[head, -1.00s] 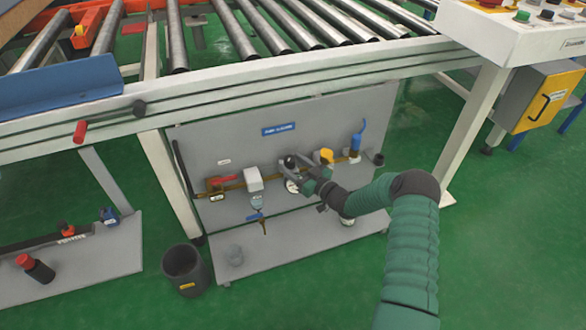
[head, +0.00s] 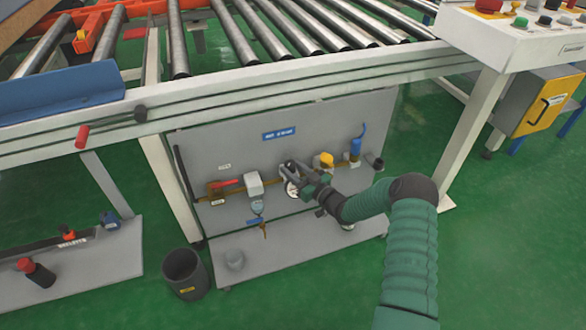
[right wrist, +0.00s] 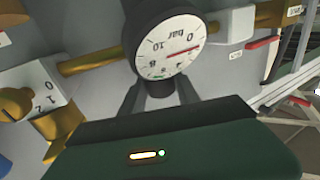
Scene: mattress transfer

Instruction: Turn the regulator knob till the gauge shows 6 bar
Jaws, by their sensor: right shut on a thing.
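The regulator with its round white gauge (head: 291,189) sits on the brass pipe of the grey panel. In the right wrist view the gauge (right wrist: 168,46) appears upside down. Its red needle points to the right side of the dial, a little past the 0 and well away from the 8 and 10; the exact value is hard to read. My left gripper is not in view.
The roller conveyor frame (head: 250,78) overhangs the panel. A dark bin (head: 184,270) stands at the lower left.

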